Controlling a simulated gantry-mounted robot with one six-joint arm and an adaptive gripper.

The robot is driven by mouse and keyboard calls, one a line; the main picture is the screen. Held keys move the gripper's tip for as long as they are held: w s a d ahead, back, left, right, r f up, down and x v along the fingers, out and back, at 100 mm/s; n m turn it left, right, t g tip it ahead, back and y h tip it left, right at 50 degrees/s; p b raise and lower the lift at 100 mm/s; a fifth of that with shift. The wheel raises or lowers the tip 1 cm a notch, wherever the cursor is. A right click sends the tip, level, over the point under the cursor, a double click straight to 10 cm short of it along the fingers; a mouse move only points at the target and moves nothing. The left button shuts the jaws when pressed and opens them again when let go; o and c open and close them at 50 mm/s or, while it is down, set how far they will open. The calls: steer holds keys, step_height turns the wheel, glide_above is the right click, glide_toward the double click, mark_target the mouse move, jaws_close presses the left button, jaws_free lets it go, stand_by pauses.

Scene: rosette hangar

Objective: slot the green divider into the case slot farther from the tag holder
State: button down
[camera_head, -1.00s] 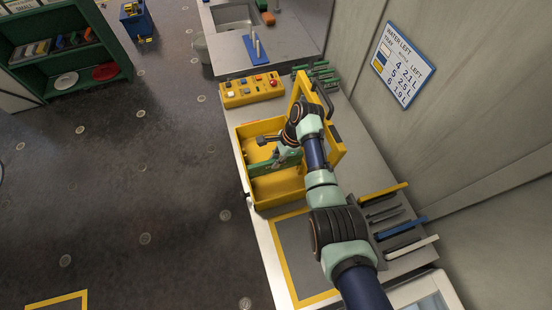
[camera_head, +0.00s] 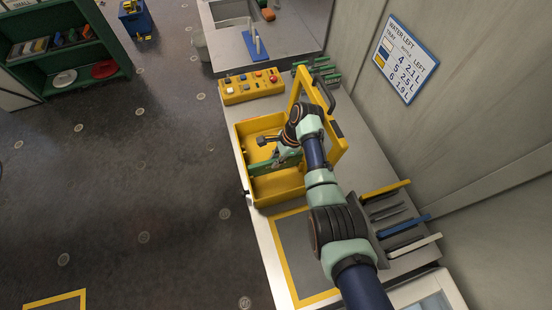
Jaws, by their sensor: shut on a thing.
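The open yellow case (camera_head: 256,126) stands on the counter, its lid (camera_head: 338,148) raised on the right side. The green divider (camera_head: 260,168) is inside the case outline, lying roughly across its middle. My gripper (camera_head: 284,158) is shut on the divider near its right end, and my arm reaches in from the lower right. My wrist and gripper hide part of the divider and the case's inner right wall. I cannot make out the slots, or whether the divider's lower edge sits in one. I cannot clearly identify the tag holder.
A yellow button box (camera_head: 252,88) stands just behind the case. A rack on the right holds yellow (camera_head: 386,190), blue (camera_head: 404,227) and white (camera_head: 412,246) dividers. A grey mat with a yellow border (camera_head: 286,264) lies in front. A wall sign (camera_head: 405,60) hangs at the right.

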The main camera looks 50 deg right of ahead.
steer(key=shift+f+b, duration=1.3)
steer(key=shift+f, duration=0.65)
stand_by(0.7)
stand_by(0.4)
steer(key=c, duration=1.1)
jaws_free()
steer(key=shift+o, duration=0.2)
steer(key=o, duration=0.4)
steer(key=shift+r, duration=0.1)
step_height(320, 180, up, 16)
steer(key=p, duration=1.6)
